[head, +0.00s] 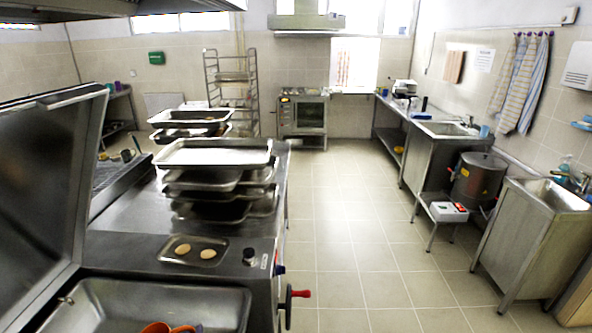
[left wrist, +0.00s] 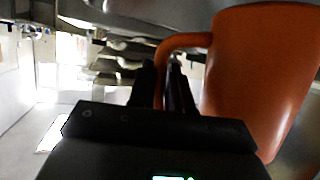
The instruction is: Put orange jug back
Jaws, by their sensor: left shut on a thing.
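The orange jug (left wrist: 257,85) fills the right side of the left wrist view, with its handle reaching left from the body. My left gripper (left wrist: 172,80) is shut on the jug's handle, with dark fingers around it; the exact contact is partly hidden. In the head view, only a small part of the orange jug (head: 157,327) shows at the bottom edge, over the steel basin (head: 215,300) of the open-lidded cooker. Most of the jug is cut off there. My right gripper is in neither view.
The raised lid (head: 40,190) stands at the left. Stacked metal trays (head: 212,153) sit on the steel worktop, with a small tray (head: 193,250) in front. A red-handled valve (head: 298,294) sticks out on the right. The tiled floor beyond is clear.

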